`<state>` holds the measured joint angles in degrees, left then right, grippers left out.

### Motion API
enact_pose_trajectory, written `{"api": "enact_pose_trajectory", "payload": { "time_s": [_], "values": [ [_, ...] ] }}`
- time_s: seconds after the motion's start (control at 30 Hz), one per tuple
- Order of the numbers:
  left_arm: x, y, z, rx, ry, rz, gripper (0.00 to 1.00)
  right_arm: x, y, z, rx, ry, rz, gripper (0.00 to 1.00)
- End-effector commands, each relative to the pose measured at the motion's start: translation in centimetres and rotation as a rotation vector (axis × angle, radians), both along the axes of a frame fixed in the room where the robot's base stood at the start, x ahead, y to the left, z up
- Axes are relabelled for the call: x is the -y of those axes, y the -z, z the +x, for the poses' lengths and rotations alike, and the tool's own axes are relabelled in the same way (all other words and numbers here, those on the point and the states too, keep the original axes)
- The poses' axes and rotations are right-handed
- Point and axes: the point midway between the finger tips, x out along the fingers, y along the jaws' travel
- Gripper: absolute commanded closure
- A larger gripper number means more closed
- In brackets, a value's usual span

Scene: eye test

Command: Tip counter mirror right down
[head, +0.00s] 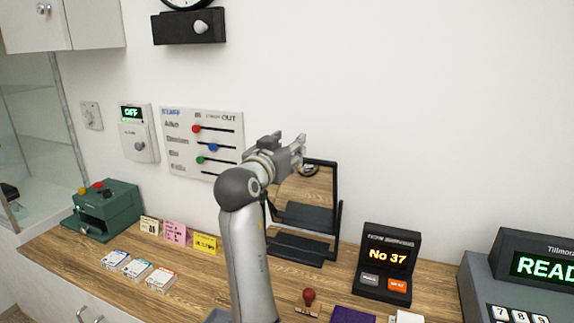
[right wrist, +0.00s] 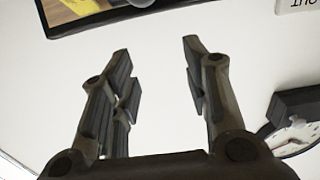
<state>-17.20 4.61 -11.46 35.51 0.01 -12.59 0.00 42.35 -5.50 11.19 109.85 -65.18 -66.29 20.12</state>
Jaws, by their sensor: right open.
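The counter mirror (head: 316,188) has a black frame and stands on a black base on the wooden counter, near the wall. Its glass faces the room, looks close to upright and reflects brown wood. My right gripper (head: 298,144) is raised at the mirror's upper left corner in the head view and hides part of it. In the right wrist view my right gripper (right wrist: 156,48) is open with nothing between its fingers. The mirror's dark edge (right wrist: 110,18) crosses the top there, apart from the fingertips. My left gripper is not in view.
A green machine (head: 112,212) and several small cards are on the left. A staff board (head: 200,150) hangs on the wall.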

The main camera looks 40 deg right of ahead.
Motion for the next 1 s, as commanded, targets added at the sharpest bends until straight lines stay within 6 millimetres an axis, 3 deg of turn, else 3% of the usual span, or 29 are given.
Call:
{"api": "enact_pose_trajectory", "payload": {
  "time_s": [0.23, 0.83, 1.0],
  "values": [
    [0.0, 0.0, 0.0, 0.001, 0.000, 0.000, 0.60, 0.0, -2.2, 0.0, -0.001, 0.000, 0.003, 0.57],
    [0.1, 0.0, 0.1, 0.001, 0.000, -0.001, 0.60, 0.0, -2.4, 0.0, -0.002, 0.000, 0.002, 0.57],
    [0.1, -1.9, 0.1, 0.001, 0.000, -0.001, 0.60, 0.0, -4.3, 0.0, -0.002, 0.000, 0.001, 0.57]
  ]
}}
